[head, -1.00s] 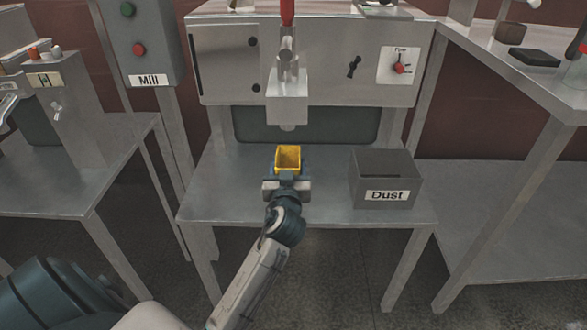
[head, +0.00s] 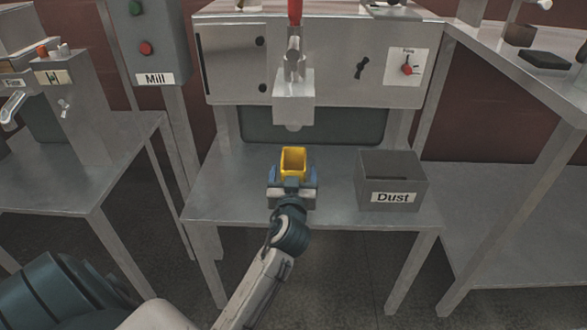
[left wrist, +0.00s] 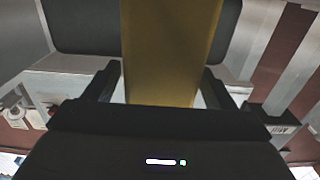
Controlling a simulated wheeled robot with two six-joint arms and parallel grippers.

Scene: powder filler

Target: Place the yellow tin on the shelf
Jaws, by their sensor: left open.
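The yellow tin (head: 293,160) is upright and open-topped, at the steel shelf (head: 225,195) below the filler's nozzle (head: 293,112). My left gripper (head: 293,174) is at the tin's near side, its dark fingers open on either side of it. In the left wrist view the tin (left wrist: 168,50) stands between the spread fingers of the gripper (left wrist: 165,82), with a visible gap on both sides. The tin's base is hidden behind the gripper, so I cannot see its contact with the shelf. My right gripper is not in view.
A grey box labelled Dust (head: 391,182) stands on the shelf to the right of the tin. The Mill control box (head: 155,45) and a side table (head: 75,160) are at the left. Another steel bench (head: 530,70) is at the right. The shelf left of the tin is clear.

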